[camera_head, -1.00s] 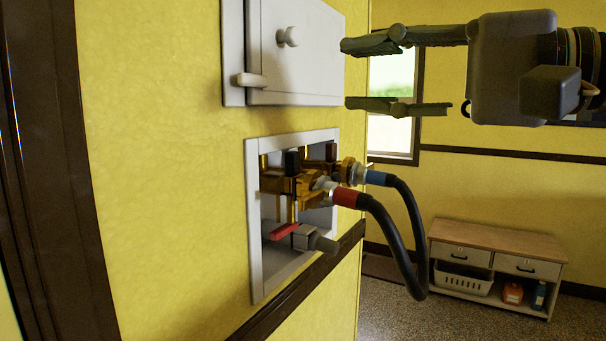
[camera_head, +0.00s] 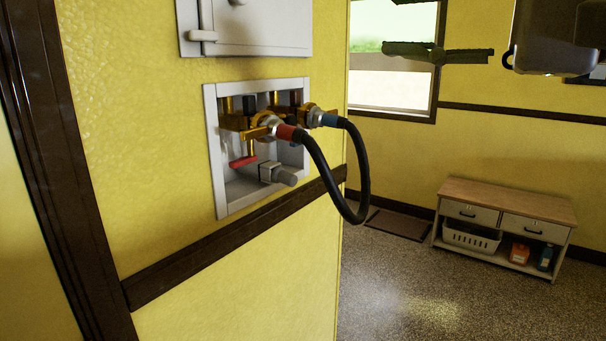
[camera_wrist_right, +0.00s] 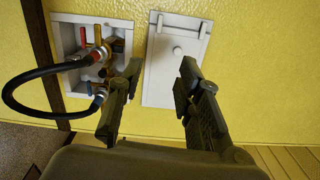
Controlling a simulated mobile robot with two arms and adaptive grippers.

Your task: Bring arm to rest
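My right gripper (camera_head: 388,25) is at the top right of the head view, partly cut off by the upper edge. Its fingers are spread with nothing between them. In the right wrist view the gripper (camera_wrist_right: 160,78) is also open and empty, facing the yellow wall. There it points at the white panel door (camera_wrist_right: 176,60), with a gap I cannot measure. My left gripper is not in view.
A recessed valve box (camera_head: 212,150) with a red lever (camera_head: 243,162) is left of the gripper. A black hose (camera_head: 362,175) loops out from it. A low cabinet (camera_head: 510,195) stands at the back right. The floor (camera_head: 390,300) before it is clear.

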